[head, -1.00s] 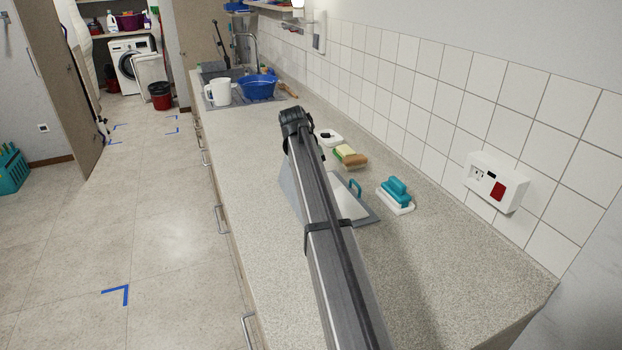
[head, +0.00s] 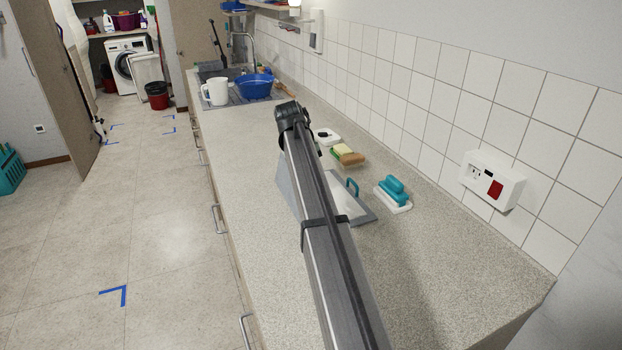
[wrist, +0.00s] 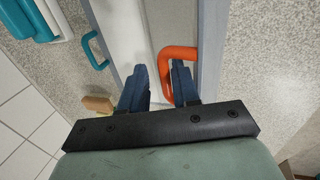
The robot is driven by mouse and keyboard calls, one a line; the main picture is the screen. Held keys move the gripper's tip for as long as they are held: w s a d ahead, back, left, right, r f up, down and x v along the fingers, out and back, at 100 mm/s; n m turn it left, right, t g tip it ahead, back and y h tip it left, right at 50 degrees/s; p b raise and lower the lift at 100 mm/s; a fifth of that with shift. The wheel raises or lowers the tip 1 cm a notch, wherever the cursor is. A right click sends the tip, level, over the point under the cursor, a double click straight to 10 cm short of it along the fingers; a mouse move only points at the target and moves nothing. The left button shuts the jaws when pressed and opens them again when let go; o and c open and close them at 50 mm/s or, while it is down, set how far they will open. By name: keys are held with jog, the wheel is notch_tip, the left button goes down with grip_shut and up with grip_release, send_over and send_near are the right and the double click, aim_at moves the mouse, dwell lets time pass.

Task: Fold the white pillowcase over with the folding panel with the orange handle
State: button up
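A grey folding board (head: 362,216) lies on the counter, largely hidden by my arm in the head view. White cloth, seemingly the pillowcase (wrist: 120,35), lies on it in the wrist view. The orange handle (wrist: 180,53) is a loop beside the board's grey edge strip (wrist: 211,45). My gripper (wrist: 160,82) is open at this handle, one finger on each side of its near bar; a firm grip does not show. The fingers are hidden in the head view. A teal handle (wrist: 94,48) stands on the opposite side, also visible in the head view (head: 353,186).
A teal-and-white brush (head: 393,193) sits right of the board. A sponge and brown block (head: 347,156) and a small white item (head: 327,136) lie behind. A white jug (head: 216,92) and blue basin (head: 255,86) are at the sink. The near counter is clear.

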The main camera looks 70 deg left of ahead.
jog(key=v, duration=1.2)
jog(key=shift+r, duration=0.15)
jog(key=shift+c, duration=0.4)
jog(key=shift+s+d+r, duration=0.1)
jog(key=shift+s+d, duration=0.1)
jog(key=shift+d, duration=0.1)
jog(key=shift+c, duration=0.7)
jog(key=s+d+r+y, duration=0.1)
jog(key=d, duration=0.1)
jog(key=s+d+r+y, duration=0.1)
jog(key=s+r+y, duration=0.1)
jog(key=shift+s+d+m+y, duration=0.15)
jog(key=shift+d+m+y, duration=0.15)
jog(key=shift+d, duration=0.1)
grip_shut()
jog(key=x, duration=1.1)
jog(key=shift+w+d+f, duration=0.1)
jog(key=shift+w+f, duration=0.1)
jog(key=shift+w, duration=0.15)
jog(key=shift+w+f, duration=0.65)
jog(key=shift+f, duration=0.05)
